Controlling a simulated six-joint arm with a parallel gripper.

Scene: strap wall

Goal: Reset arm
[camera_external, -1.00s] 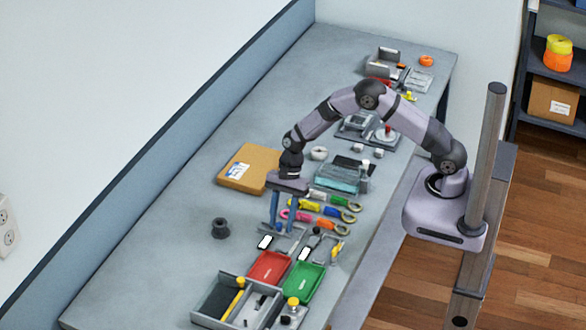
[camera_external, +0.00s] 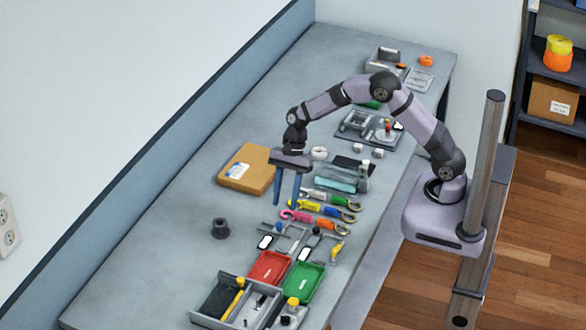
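My gripper (camera_external: 286,203) hangs with its two blue fingers pointing down, spread apart with nothing seen between them. It is above the left ends of the colored-handled tools (camera_external: 325,208), to the right of the cardboard box (camera_external: 247,170). Whether the fingertips touch anything cannot be told, but they appear to be above the table. My arm arches up from its base at the right side of the table.
A red tray (camera_external: 269,267), a green tray (camera_external: 304,281) and a grey divided bin (camera_external: 225,300) stand at the near end. A dark spool (camera_external: 220,228) stands alone on the left. The table (camera_external: 150,250) is clear along the wall.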

